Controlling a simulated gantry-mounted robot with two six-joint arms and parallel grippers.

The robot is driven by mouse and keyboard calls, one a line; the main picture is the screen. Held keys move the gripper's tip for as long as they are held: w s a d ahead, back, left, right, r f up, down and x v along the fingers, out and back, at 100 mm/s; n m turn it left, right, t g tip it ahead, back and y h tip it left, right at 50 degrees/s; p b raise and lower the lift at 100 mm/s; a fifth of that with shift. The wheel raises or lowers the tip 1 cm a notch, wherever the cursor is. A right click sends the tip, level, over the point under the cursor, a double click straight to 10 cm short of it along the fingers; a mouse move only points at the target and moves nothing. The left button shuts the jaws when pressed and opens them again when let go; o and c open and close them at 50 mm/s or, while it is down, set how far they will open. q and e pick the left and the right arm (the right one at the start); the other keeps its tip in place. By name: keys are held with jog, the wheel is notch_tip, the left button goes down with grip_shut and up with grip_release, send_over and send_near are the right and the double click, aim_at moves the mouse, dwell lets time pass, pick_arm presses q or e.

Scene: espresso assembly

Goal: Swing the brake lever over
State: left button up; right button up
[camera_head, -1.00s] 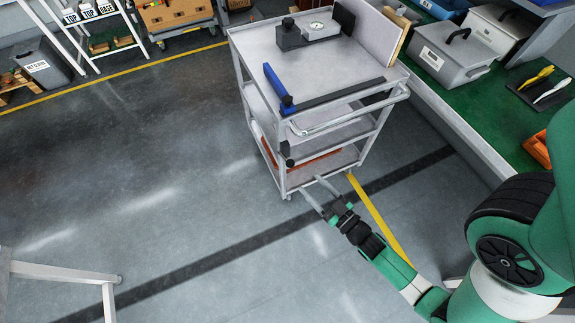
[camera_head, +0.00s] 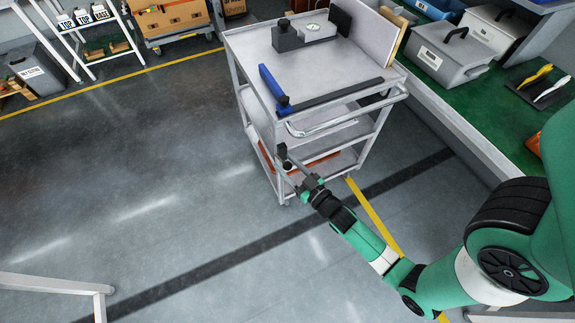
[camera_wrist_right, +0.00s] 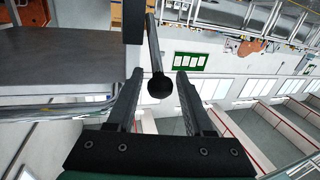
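The brake lever shows in the right wrist view as a thin grey rod with a round black knob (camera_wrist_right: 160,86) at its end. In the head view, the lever's dark mount (camera_head: 282,151) is on the near corner leg of the grey cart (camera_head: 345,62). My right gripper (camera_head: 291,168) is at that leg, below the cart's top. It also shows in the right wrist view (camera_wrist_right: 160,74), open, with one finger on each side of the knob and visible gaps between. In the head view the gripper hides much of the lever. My left gripper is out of view.
The cart carries a blue-handled tool (camera_head: 270,84), a dark block with a round gauge (camera_head: 302,33) and upright boards. Its push handle (camera_head: 345,120) juts out above my right gripper. A green-topped bench (camera_head: 480,110) stands at right.

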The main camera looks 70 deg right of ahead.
grip_shut()
dwell(1.1)
